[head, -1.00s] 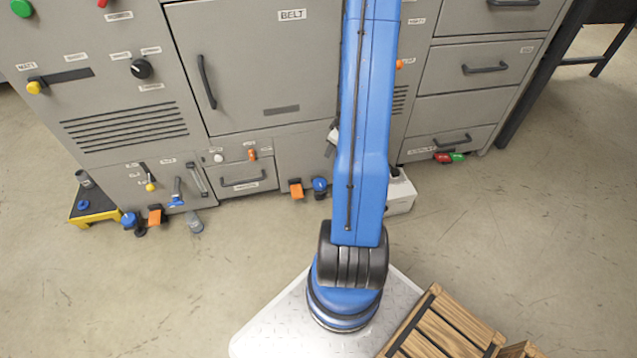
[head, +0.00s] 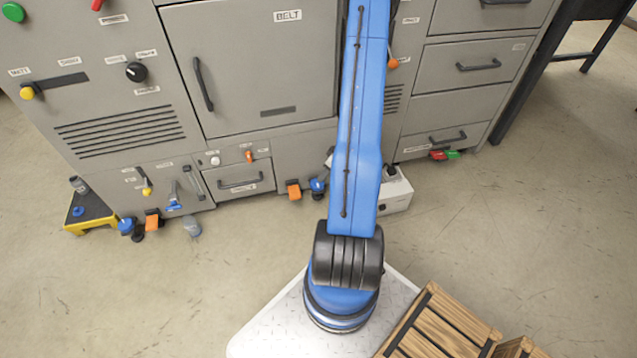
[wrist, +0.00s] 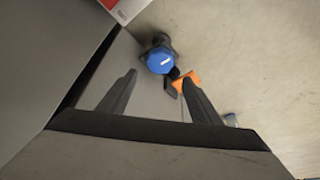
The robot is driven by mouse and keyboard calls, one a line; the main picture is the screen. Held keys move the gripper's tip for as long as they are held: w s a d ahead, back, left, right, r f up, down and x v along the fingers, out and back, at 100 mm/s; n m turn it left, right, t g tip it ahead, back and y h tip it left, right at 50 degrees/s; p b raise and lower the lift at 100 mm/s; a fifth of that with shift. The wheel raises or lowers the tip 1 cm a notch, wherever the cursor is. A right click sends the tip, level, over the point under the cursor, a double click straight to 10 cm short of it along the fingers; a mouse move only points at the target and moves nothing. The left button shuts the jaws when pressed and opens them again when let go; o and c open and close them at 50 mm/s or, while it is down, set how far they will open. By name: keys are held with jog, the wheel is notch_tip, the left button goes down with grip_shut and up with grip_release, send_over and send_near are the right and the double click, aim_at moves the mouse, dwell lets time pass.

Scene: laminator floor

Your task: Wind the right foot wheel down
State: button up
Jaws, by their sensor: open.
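The right foot wheel (head: 317,186) is a small blue knob low at the machine's front edge, just left of my arm in the head view. In the wrist view, the blue wheel (wrist: 160,61) has a white mark on top and a dark mount around it. My gripper (wrist: 159,84) is open and empty in the wrist view. The wheel shows just beyond the gap between its fingertips, with no visible contact. My gripper is hidden behind my arm in the head view.
An orange pedal (head: 294,190) sits left of the wheel; in the wrist view the orange pedal (wrist: 187,79) is near the right fingertip. A white box (head: 396,194) stands right of my arm. Another blue wheel (head: 126,225) is at left. Wooden slats (head: 436,322) lie at front right.

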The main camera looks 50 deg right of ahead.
aim_at(318, 183)
jog(key=x, duration=1.1)
jog(key=shift+w+f, duration=0.1)
jog(key=shift+c, duration=0.6)
jog(key=c, duration=0.6)
